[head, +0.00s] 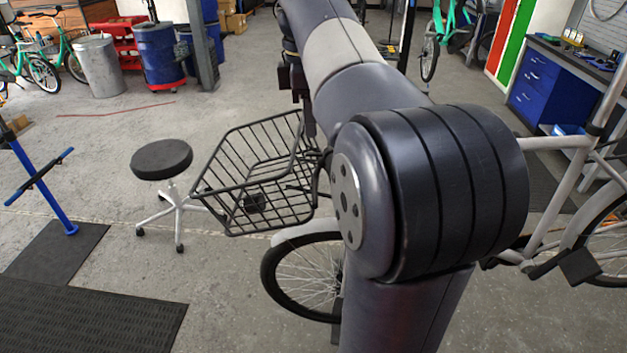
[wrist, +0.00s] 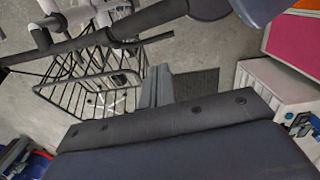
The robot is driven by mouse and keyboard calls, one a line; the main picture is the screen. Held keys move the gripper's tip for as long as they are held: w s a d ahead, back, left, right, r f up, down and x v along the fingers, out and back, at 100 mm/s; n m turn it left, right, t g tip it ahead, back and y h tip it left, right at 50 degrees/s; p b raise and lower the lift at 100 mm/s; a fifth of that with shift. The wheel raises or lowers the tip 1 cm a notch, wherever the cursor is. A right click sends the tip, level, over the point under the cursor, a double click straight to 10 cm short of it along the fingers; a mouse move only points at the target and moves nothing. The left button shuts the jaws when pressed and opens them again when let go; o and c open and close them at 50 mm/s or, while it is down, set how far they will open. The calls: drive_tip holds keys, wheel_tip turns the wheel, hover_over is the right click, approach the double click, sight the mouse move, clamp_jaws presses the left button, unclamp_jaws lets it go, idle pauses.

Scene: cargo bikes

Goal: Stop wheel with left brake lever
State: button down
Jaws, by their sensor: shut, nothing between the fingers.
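The bike's front wheel (head: 305,275) stands on the floor, partly hidden behind my arm. A black wire basket (head: 258,180) sits above it and also shows in the wrist view (wrist: 88,82). In the wrist view the dark handlebar (wrist: 55,48) crosses the upper left, with a thick dark grip (wrist: 160,15) at the top. A thin dark bar (wrist: 150,41) below the grip looks like a brake lever; I cannot tell if it is the left one. My gripper (wrist: 156,72) is shut and empty, its tips just below that bar in the picture. Contact is unclear.
A black stool (head: 162,160) stands left of the basket. A blue stand (head: 40,190) and dark mats (head: 85,315) are at the far left. Floor between stool and mats is free.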

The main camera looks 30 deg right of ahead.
sight(315, 193)
drive_tip(key=f, duration=1.3)
drive_tip(key=shift+s+d+f, duration=0.1)
drive_tip(key=shift+s+d, duration=0.05)
drive_tip(key=shift+d, duration=0.1)
drive_tip(key=a+f+m+t+b, duration=0.1)
drive_tip(key=b, duration=0.1)
drive_tip(key=w+a+f+m+t+h+b, duration=0.1)
drive_tip(key=m, duration=0.1)
drive_tip(key=shift+w+f+h+b, duration=0.15)
drive_tip(key=shift+w+h+b, duration=0.05)
drive_tip(key=shift+h+b, duration=0.15)
idle(0.6)
drive_tip(key=shift+p+v, duration=0.85)
drive_tip(key=shift+w+d, duration=0.2)
